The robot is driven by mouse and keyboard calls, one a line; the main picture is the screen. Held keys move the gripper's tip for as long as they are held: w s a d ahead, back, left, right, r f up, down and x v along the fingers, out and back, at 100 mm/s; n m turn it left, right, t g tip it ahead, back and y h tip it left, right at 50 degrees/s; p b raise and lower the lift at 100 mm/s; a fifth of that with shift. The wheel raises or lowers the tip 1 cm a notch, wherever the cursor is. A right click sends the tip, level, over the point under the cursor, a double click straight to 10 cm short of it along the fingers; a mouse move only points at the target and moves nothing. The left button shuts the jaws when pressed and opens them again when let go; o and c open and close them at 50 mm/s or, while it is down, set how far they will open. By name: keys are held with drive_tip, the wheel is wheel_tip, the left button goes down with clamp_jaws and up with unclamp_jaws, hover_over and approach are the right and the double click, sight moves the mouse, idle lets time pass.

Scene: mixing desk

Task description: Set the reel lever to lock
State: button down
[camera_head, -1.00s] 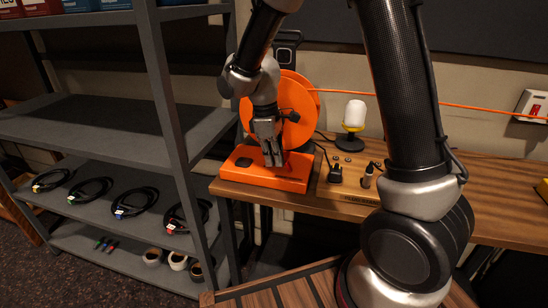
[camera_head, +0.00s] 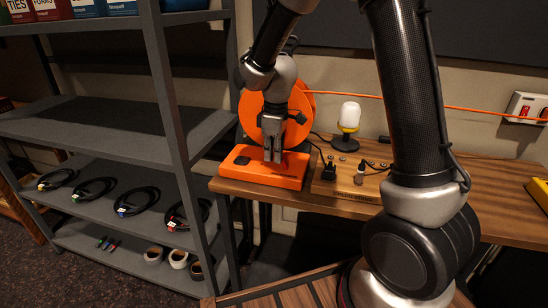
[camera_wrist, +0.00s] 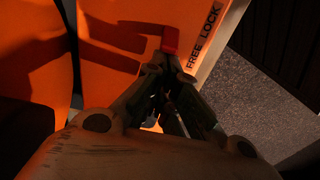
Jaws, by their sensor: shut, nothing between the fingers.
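The orange cable reel (camera_head: 262,108) stands on an orange base (camera_head: 242,178) at the left end of the wooden desk. In the wrist view, the red reel lever (camera_wrist: 170,39) stands out above the orange surface (camera_wrist: 110,45), beside the printed words FREE and LOCK (camera_wrist: 204,36). I cannot tell for sure which word it lines up with. My gripper (camera_head: 272,160) points down over the front of the base. Its fingers are shut and empty, and in the wrist view the fingertips (camera_wrist: 165,62) are close to the lever. Whether they touch it is unclear.
A grey shelf (camera_head: 90,130) with coiled cables stands close on the left. A white lamp (camera_head: 350,117) and a panel with plugs (camera_head: 345,184) are right of the reel. An orange cable (camera_head: 420,102) runs to a wall box (camera_head: 525,106).

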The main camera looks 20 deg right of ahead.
drive_tip(key=shift+s+d+r+t+y, duration=0.3)
drive_tip(key=shift+d+t+y, duration=0.2)
drive_tip(key=shift+y, duration=0.4)
drive_tip(key=shift+s+d+r, duration=0.35)
drive_tip(key=shift+d, duration=0.1)
drive_tip(key=shift+r, duration=0.75)
